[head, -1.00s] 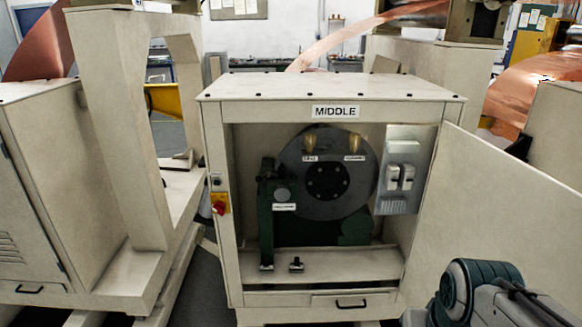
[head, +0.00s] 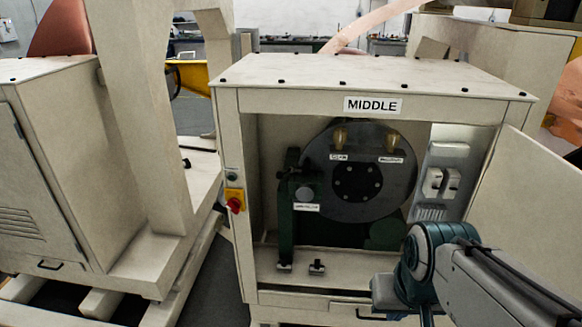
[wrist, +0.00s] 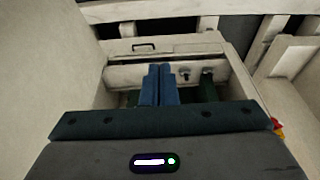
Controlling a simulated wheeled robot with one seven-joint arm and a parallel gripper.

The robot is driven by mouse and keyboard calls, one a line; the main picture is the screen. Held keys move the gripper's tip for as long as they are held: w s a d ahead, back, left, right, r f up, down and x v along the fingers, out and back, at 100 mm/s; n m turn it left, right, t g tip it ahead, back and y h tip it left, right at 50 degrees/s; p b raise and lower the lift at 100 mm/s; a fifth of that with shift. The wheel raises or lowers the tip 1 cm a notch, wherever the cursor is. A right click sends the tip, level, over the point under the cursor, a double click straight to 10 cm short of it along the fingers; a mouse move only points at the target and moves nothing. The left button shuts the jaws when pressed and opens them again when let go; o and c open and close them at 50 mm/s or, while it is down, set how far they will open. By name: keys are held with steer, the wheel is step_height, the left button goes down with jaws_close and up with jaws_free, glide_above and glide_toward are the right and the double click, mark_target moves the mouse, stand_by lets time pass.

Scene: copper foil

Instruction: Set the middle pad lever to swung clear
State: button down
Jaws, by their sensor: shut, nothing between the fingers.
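The cabinet marked MIDDLE (head: 373,105) stands open in the head view. Inside, a dark green upright mechanism (head: 287,225) with a small label (head: 306,207) stands at the left of a large grey disc (head: 358,190). Two brass-coloured handles, left (head: 339,138) and right (head: 393,144), sit at the disc's top above small labels that I cannot read. I cannot tell for certain which part is the pad lever. My gripper (wrist: 158,68) shows in the wrist view, its blue fingers shut together and empty, in front of the cabinet opening. It is not clear in the head view.
The open door (head: 525,205) stands at the right. A red knob on a yellow plate (head: 234,203) is on the left post. A drawer handle (wrist: 143,47) shows in the wrist view. Another machine stands at the left.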

steer(key=w+a+r+m+t+y, duration=0.1)
steer(key=w+a, duration=0.3)
steer(key=w, duration=0.9)
steer(key=w+a+r+m+t+y, duration=0.1)
steer(key=w+a+m+y, duration=0.2)
steer(key=w, duration=1)
steer(key=w+a+r+m+t+y+p, duration=0.1)
steer(key=w+a+r+m+y, duration=0.1)
steer(key=w, duration=1)
steer(key=a+m+y, duration=0.1)
steer(key=a+y, duration=0.1)
steer(key=shift+w+a, duration=0.35)
steer(key=shift+w, duration=0.05)
steer(key=shift+a+f+y, duration=0.1)
steer(key=shift+y, duration=0.2)
steer(key=r+p+x, duration=0.1)
steer(key=p+x, duration=0.3)
steer(key=x, duration=0.9)
steer(key=shift+w+a, duration=0.4)
steer(key=shift+a, duration=0.1)
